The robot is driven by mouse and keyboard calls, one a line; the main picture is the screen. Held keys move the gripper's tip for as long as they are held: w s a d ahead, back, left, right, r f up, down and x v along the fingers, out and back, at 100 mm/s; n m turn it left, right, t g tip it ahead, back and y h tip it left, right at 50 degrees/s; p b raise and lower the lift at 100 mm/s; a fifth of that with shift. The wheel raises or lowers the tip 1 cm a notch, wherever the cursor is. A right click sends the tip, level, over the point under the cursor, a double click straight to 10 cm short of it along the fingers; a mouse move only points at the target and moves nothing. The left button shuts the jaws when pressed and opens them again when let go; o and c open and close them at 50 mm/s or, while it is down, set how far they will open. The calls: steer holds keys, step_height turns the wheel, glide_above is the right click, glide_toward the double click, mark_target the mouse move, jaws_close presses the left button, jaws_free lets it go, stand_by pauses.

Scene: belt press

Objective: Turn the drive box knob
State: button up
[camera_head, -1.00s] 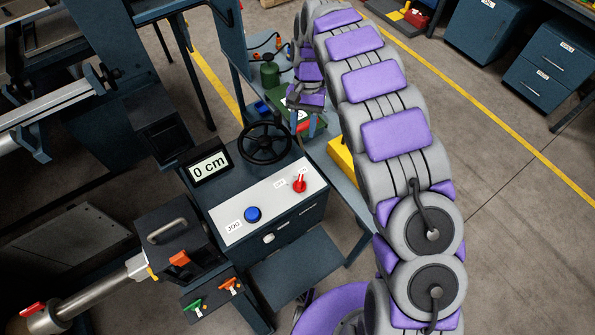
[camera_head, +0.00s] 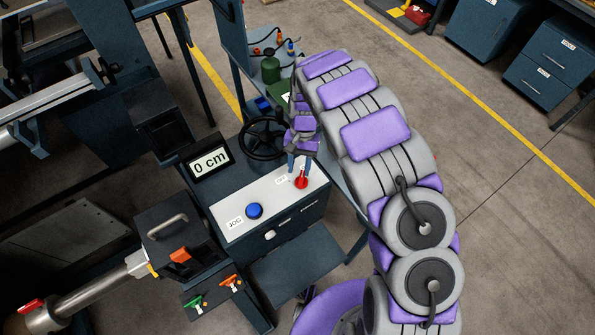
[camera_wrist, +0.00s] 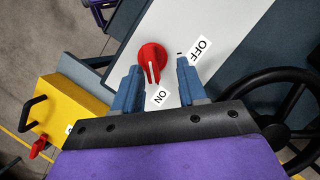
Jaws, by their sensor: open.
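The red knob (camera_head: 301,182) sits on the light grey top panel of the dark drive box (camera_head: 271,238). My gripper (camera_head: 300,163) is just beyond the knob in the head view. In the wrist view my gripper (camera_wrist: 158,68) is open and empty, its blue fingers apart. The knob shows between the fingertips, closer to the left one; I cannot tell whether they touch it.
A black handwheel (camera_head: 264,138) stands close behind the panel and shows large at right in the wrist view. A yellow box (camera_wrist: 70,110) is at left in the wrist view.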

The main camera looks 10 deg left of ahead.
mark_target(304, 182)
steer(key=shift+s+d+f, duration=0.25)
steer(key=shift+d+f, duration=0.25)
steer(key=shift+d, duration=0.1)
steer(key=shift+s+d+f, duration=0.25)
steer(key=shift+d+f, duration=0.25)
steer(key=shift+d, duration=0.05)
steer(key=shift+a+f, duration=0.1)
steer(key=shift+a, duration=0.75)
steer(key=shift+c, duration=1.5)
steer(key=shift+d, duration=0.45)
steer(key=c, duration=0.3)
steer(key=shift+c, duration=0.7)
steer(key=shift+a, duration=0.2)
jaws_close()
